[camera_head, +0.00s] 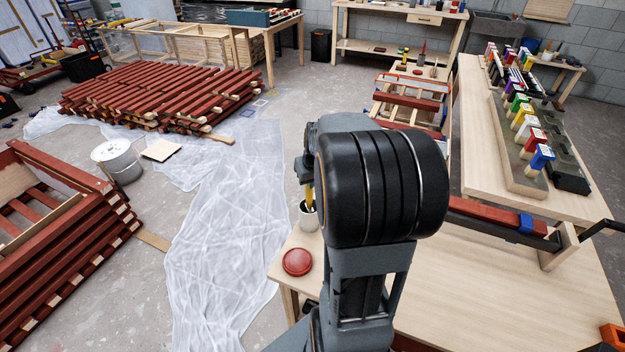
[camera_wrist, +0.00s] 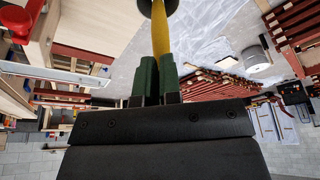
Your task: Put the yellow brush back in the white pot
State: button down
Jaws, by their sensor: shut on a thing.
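The white pot (camera_head: 308,217) stands near the left edge of the wooden table, partly behind my arm. The yellow brush (camera_head: 309,196) shows at the pot's mouth in the head view, its lower end dark. I cannot tell how far it is inside the pot. In the wrist view my gripper (camera_wrist: 158,82) has its green fingers shut on the yellow handle (camera_wrist: 160,38). The handle runs up to a dark shape at the top edge, where the picture is cut off. In the head view my arm hides most of the gripper.
A red round lid (camera_head: 297,262) lies on the table in front of the pot. A bench (camera_head: 470,150) at the right bears a row of coloured brushes. Stacked red battens (camera_head: 160,95) and a paint bucket (camera_head: 117,160) stand left, near plastic sheeting (camera_head: 215,240).

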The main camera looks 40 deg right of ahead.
jog(key=shift+f+b, duration=0.35)
jog(key=shift+f, duration=0.1)
jog(key=shift+f+b, duration=0.4)
jog(key=shift+a, duration=0.1)
jog(key=c, duration=1.2)
grip_release()
jog(key=shift+r, duration=0.1)
jog(key=d+p+v, duration=0.1)
jog(key=p+v, duration=0.6)
jog(key=v, duration=0.2)
jog(key=s+a+r+n, duration=0.1)
jog(key=s+a, duration=0.2)
jog(key=a, duration=0.3)
jog(key=s+a+r+n, duration=0.1)
jog(key=s+a, duration=0.1)
jog(key=a, duration=0.4)
jog(key=s+a+r+n, duration=0.1)
jog(key=s+a, duration=0.2)
jog(key=a, duration=0.4)
jog(key=shift+s+r+t+y, duration=0.35)
jog(key=shift+r+t+y, duration=0.05)
